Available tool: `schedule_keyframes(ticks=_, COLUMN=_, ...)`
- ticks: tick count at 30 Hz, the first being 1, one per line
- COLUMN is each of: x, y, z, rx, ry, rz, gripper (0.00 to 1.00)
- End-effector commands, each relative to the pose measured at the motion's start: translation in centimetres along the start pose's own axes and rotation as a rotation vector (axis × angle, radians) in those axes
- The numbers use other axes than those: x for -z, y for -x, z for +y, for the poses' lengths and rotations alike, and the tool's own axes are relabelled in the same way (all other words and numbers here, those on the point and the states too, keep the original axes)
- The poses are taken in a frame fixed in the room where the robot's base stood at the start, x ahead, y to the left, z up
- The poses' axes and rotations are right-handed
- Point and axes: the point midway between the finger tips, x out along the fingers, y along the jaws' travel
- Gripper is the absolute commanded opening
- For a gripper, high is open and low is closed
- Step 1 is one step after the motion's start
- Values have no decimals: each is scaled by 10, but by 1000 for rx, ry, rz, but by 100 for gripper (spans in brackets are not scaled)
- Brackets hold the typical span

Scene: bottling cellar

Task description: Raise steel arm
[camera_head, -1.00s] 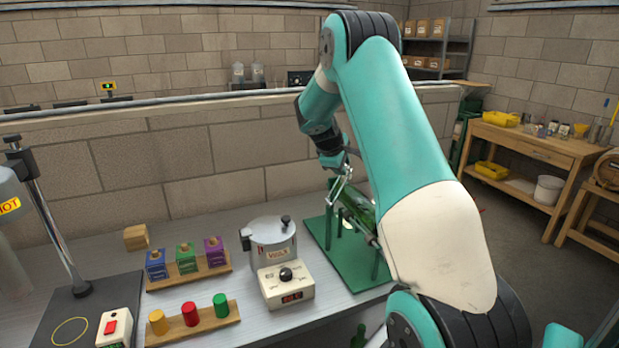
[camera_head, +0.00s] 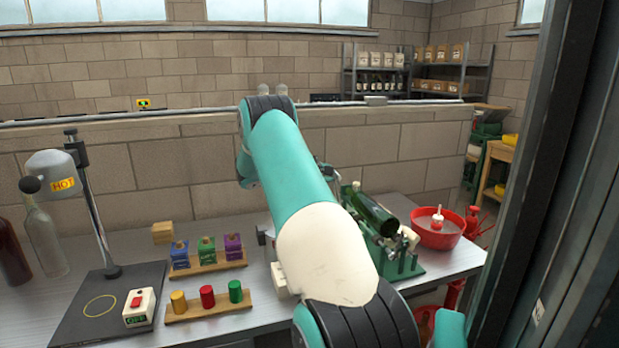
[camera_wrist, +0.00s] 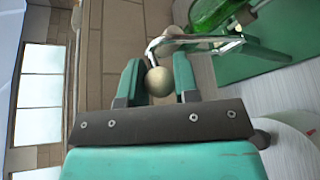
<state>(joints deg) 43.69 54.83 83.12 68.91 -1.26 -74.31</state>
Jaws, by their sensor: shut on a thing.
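In the wrist view my gripper (camera_wrist: 158,64) has its two teal fingers either side of a cream ball knob (camera_wrist: 159,83), and it is shut on it. The knob sits on the end of the bent steel arm (camera_wrist: 205,40), which runs right towards the green stand (camera_wrist: 255,62). A green glass bottle (camera_wrist: 212,13) lies by the stand at the top. In the head view the tilted bottle (camera_head: 372,212) rests on the stand (camera_head: 408,268), right of my arm. My arm hides the gripper and knob there.
A red bowl (camera_head: 437,233) stands right of the stand. Wooden racks with coloured blocks (camera_head: 205,250) and cylinders (camera_head: 207,297) stand left, beside a lamp stand (camera_head: 90,200). A brick wall (camera_head: 400,150) runs behind the bench. A dark upright panel (camera_head: 560,180) fills the right edge.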

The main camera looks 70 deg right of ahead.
Motion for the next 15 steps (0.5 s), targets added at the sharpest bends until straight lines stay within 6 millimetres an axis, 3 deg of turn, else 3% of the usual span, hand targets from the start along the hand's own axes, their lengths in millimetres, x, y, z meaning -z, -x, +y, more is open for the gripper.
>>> schedule_keyframes(ticks=5, x=-5, y=-9, z=-2, rx=-12, ry=6, rz=-29, gripper=0)
schedule_keyframes(ticks=15, x=-4, y=-9, z=-3, rx=-13, ry=8, rz=-30, gripper=0)
